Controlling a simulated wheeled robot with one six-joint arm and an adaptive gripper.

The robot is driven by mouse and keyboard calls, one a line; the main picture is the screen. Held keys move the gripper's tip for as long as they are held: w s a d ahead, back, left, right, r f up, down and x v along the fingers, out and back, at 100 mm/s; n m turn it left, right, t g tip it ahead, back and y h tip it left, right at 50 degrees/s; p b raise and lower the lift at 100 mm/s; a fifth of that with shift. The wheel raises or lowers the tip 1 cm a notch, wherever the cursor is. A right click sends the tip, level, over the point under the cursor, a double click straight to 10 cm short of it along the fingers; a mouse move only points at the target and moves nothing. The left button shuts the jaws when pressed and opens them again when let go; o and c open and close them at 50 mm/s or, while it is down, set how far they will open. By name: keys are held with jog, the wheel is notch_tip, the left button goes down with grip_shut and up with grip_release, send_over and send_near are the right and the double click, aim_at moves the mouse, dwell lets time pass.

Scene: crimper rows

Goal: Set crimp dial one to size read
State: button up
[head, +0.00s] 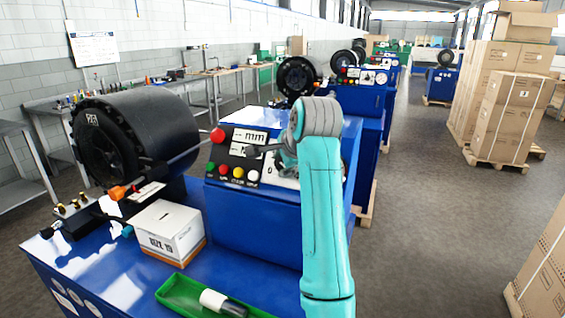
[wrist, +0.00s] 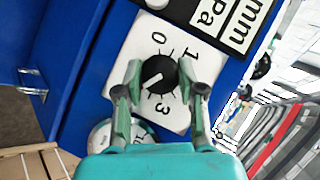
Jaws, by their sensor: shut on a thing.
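In the wrist view, a black round crimp dial (wrist: 161,74) sits on a white plate with the numerals 0, 1 and 3 visible around it. A white pointer mark on the dial faces lower left in that view. My gripper (wrist: 160,78) has a finger on each side of the dial and is shut on it; the right finger covers part of the scale. In the head view, my arm hides most of the dial plate (head: 283,172). A white box (head: 170,230) with a printed label that seems to read SIZE 19 stands on the blue bench.
The blue control cabinet (head: 255,222) carries a red knob, an "mm" display and several coloured buttons. A black crimper drum (head: 140,130) stands left. A green tray (head: 178,291) lies in front. Stacked cartons (head: 510,120) stand right, beyond the clear aisle.

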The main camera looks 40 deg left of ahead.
jog(key=o, duration=1.1)
jog(key=shift+o, duration=0.2)
jog(key=v, duration=1.2)
jog(key=shift+w, duration=0.1)
